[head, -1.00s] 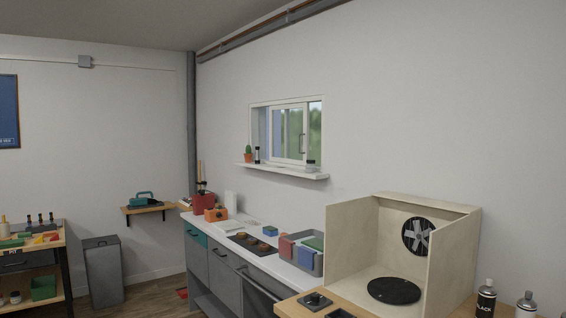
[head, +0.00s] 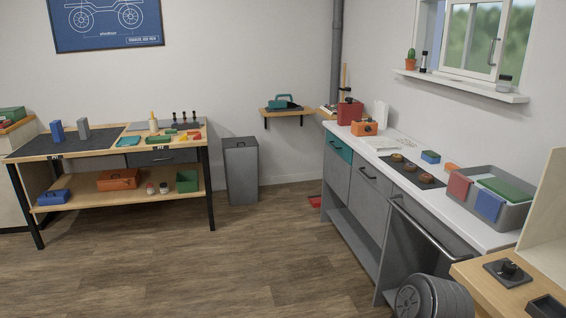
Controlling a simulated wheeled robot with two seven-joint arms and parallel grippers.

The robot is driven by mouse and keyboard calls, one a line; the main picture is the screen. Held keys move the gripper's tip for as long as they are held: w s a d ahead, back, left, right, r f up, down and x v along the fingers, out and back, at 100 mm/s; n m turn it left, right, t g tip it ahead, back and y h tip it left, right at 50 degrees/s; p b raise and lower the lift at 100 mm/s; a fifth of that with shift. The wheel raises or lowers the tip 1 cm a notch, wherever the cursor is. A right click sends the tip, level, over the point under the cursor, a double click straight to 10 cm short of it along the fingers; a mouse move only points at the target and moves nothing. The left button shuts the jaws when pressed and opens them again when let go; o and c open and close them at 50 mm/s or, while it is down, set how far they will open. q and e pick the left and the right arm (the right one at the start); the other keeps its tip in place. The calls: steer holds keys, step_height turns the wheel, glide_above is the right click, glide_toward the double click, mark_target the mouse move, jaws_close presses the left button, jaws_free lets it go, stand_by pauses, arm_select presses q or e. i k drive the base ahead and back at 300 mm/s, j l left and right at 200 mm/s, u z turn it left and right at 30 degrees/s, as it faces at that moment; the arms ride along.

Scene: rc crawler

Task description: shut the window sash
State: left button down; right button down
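The window sash (head: 498,72) is a white framed pane with a dark upright handle (head: 491,51), in the upper right of the head view. It sits in the white window frame (head: 533,52), whose top is cut off by the picture edge. Greenery shows through the sash and in a strip to its right. Whether that strip is glazed or open I cannot tell. A bluish pane shows left of the sash. Neither of my grippers is in view.
Below, the counter (head: 478,228) carries a grey bin (head: 508,215) and other items. A dark ribbed round object (head: 435,298) stands before it. The middle floor is clear.

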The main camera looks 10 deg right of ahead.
mark_target(507, 5)
steer(key=i, duration=3.65)
steer(key=z, duration=3.85)
